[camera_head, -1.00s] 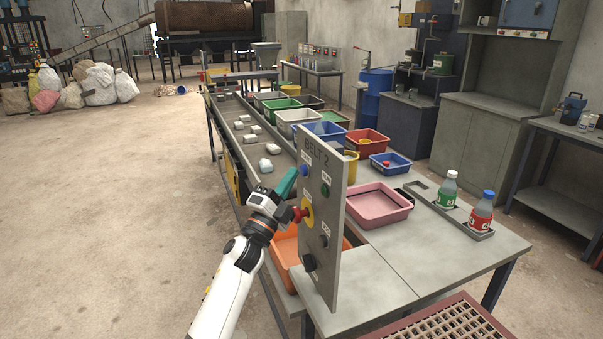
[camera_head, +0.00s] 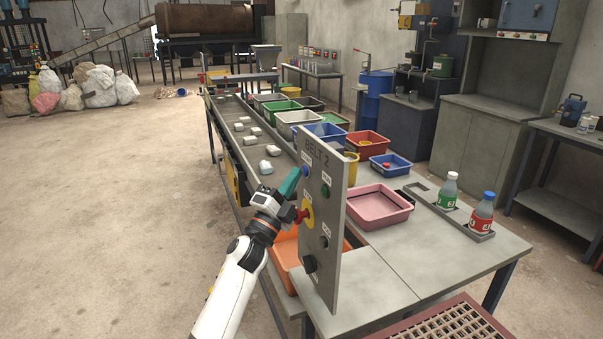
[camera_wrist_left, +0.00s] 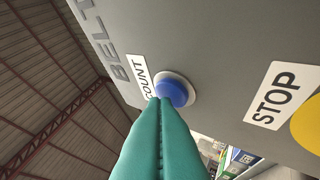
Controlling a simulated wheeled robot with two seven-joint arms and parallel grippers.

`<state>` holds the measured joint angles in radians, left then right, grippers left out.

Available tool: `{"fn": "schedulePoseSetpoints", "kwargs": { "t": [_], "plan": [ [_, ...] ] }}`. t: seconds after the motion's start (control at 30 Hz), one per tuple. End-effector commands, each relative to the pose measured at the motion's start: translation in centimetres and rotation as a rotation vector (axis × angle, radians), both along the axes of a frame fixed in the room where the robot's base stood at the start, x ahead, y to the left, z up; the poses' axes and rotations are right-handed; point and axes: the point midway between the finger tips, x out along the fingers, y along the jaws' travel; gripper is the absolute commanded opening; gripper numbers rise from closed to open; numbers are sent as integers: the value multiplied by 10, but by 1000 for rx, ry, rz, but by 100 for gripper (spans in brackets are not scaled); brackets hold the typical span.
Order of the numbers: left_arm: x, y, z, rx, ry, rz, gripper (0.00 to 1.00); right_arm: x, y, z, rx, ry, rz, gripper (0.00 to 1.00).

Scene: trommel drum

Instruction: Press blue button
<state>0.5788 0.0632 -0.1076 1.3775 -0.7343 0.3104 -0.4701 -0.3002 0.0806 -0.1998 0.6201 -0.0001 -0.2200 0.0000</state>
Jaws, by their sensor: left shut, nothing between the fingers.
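The blue button (camera_head: 305,171) sits near the top left of the grey BELT 2 panel (camera_head: 329,220). In the left wrist view the blue button (camera_wrist_left: 174,91) has a pale ring and a COUNT label beside it. My left gripper (camera_head: 295,176) has teal fingers, shut with nothing between them. In the left wrist view its fingertips (camera_wrist_left: 162,101) overlap the button's lower left edge; I cannot tell whether they touch it. My right gripper is not in view.
A red knob on a yellow disc (camera_head: 306,214) is below the blue button, by my left wrist. A green button (camera_head: 325,191) and dark knobs share the panel. An orange bin (camera_head: 285,262) stands behind my arm. A pink tray (camera_head: 379,205) is right of the panel.

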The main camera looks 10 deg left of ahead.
Motion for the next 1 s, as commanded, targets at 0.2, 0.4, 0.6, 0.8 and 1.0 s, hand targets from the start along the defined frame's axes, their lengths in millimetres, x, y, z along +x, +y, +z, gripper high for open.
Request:
{"fn": "schedulePoseSetpoints", "kwargs": {
  "t": [0.2,0.4,0.6,0.8,1.0],
  "plan": [
    [1,-2,0,0,0,-1,0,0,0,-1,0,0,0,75],
    [1,-2,0,0,0,-1,0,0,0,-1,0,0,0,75],
    [-3,4,0,0,1,0,0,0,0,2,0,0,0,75],
    [-8,12,0,0,1,0,0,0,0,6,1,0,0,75],
    [-9,13,0,0,0,0,0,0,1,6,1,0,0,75]
  ]
}}
